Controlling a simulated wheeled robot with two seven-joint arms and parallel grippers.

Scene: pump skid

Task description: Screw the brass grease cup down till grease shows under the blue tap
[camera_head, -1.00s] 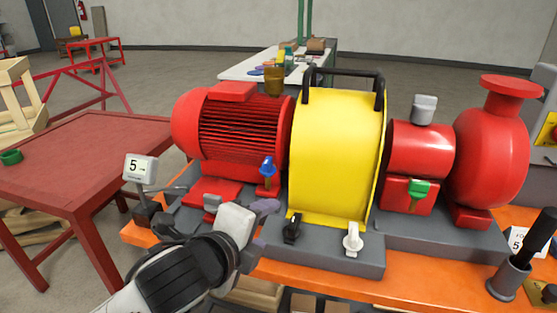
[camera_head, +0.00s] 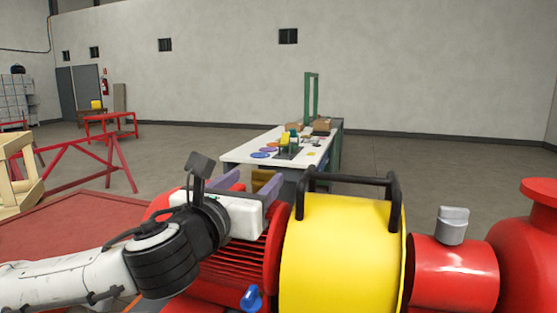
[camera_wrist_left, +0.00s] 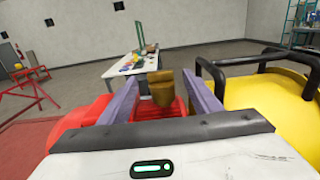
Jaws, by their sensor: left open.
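The brass grease cup (camera_head: 264,177) stands on top of the red motor (camera_head: 255,255), partly hidden behind my left gripper in the head view. My left gripper (camera_head: 249,181) is open at the motor's top, its purple fingers pointing away towards the cup. In the left wrist view the cup (camera_wrist_left: 163,90) shows upright between the two open fingers; I cannot tell whether they touch it. The blue tap (camera_head: 251,299) shows at the bottom edge of the head view. The place under it is out of view, so no grease can be seen. My right gripper is not in view.
The yellow guard (camera_head: 342,250) with black handles (camera_head: 347,186) rises right of the motor. A red pump body (camera_head: 452,275) with a grey cap stands further right. A white bench (camera_head: 245,150) with small items stands behind.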

